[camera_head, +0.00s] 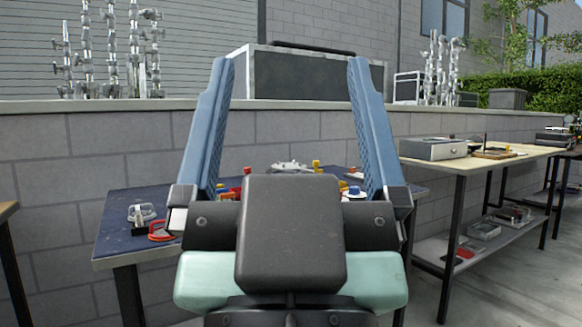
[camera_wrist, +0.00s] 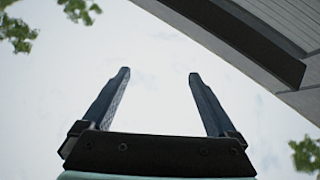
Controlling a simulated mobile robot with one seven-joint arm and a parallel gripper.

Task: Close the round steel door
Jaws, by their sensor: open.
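My gripper (camera_head: 290,64) is raised in the middle of the head view, its two blue fingers pointing up and spread wide apart, with nothing between them. In the wrist view my gripper (camera_wrist: 159,74) is also open and empty against the sky. I cannot make out a round steel door in either view. A silver, roundish metal piece (camera_head: 291,166) lies on the dark blue table behind my gripper; it is too small and too covered to tell what it is. My gripper hides much of that table.
The dark blue table (camera_head: 122,226) stands against a grey block wall (camera_head: 60,150) and holds several small colourful items. A pale workbench (camera_head: 468,163) with a lower shelf stands to the right, carrying a metal box (camera_head: 433,149). Paved floor (camera_head: 535,280) is clear at the lower right.

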